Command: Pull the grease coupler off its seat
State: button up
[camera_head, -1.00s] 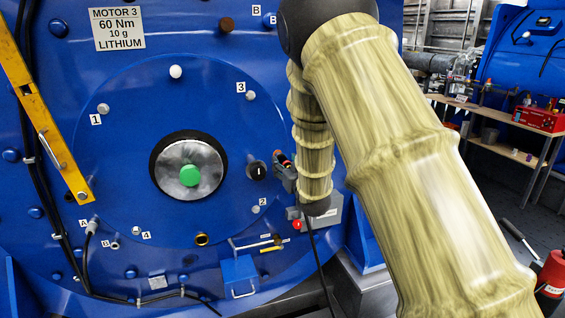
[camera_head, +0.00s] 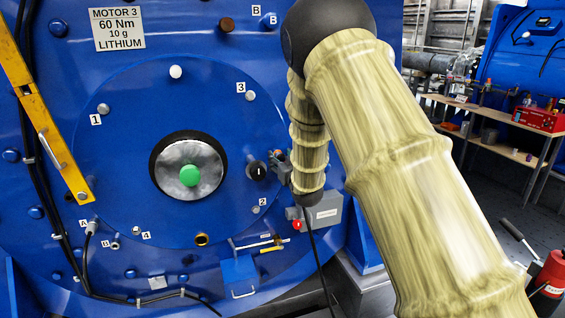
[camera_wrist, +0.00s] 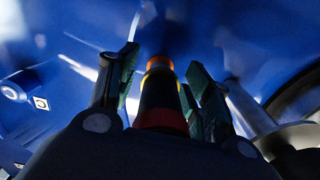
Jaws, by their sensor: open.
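A dark cylinder (camera_wrist: 160,98) with an orange end and yellow and red bands stands between my fingers in the wrist view; I take it to be the grease coupler. My gripper (camera_wrist: 157,76) is open, with one finger on each side of it. Whether either finger touches it is too dark to tell. In the head view my gripper (camera_head: 280,165) is small and partly hidden by my forearm, near the right edge of the motor's round cover (camera_head: 120,190). The coupler's seat cannot be made out.
A black knob (camera_head: 257,171) sits just left of my gripper. A grey box (camera_head: 326,210) with a red button (camera_head: 297,225) is below right. A yellow bar (camera_head: 45,115) and black cables are at the left. A workbench (camera_head: 500,130) stands far right.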

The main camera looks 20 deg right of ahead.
dwell(0.8)
grip_shut()
jog(key=shift+s, duration=0.1)
jog(key=shift+s, duration=0.55)
jog(key=shift+s, duration=0.1)
jog(key=shift+s+d, duration=0.1)
jog(key=shift+s, duration=1.9)
jog(key=shift+s, duration=0.3)
jog(key=s+b, duration=0.1)
jog(key=s, duration=2.1)
jog(key=shift+d, duration=0.4)
